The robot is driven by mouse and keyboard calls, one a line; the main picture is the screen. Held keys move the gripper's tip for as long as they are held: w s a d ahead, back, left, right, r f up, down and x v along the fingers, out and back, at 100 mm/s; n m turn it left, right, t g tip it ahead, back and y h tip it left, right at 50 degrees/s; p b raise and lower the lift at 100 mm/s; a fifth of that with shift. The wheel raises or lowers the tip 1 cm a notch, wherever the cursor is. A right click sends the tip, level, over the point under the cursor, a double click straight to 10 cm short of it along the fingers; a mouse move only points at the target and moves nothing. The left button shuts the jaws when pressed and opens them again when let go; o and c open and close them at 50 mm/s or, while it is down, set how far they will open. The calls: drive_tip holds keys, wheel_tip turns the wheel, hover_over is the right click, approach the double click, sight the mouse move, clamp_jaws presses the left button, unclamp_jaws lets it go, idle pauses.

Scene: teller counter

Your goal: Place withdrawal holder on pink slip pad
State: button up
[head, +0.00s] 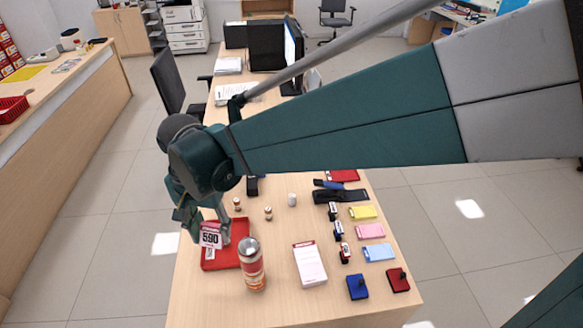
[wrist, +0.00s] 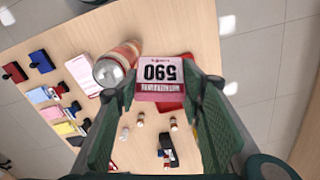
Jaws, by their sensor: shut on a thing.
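The pink slip pad (head: 370,231) lies flat on the right of the table, between the yellow and light blue pads, well away from my gripper. Its top looks bare. It also shows at the left of the wrist view (wrist: 50,113).
The red tray (head: 238,228) lies below the holder. A white pad (head: 310,265), several stamps (head: 338,231), a yellow pad (head: 363,212), a light blue pad (head: 378,253) and ink pads (head: 357,287) crowd around.

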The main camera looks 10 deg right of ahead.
drive_tip(key=w+d+m, duration=0.3)
drive_tip(key=d, duration=1.1)
drive_tip(key=m, duration=0.2)
hover_over(310, 260)
wheel_tip(310, 260, down, 11)
drive_tip(key=shift+p, duration=0.45)
drive_tip(key=shift+f, duration=0.1)
drive_tip(key=shift+f+b, duration=0.75)
drive_tip(key=shift+f, duration=2.15)
drive_tip(key=shift+f, duration=0.1)
drive_tip(key=shift+f+b, duration=0.55)
drive_tip(key=shift+f, duration=1.45)
drive_tip(key=shift+f, duration=0.15)
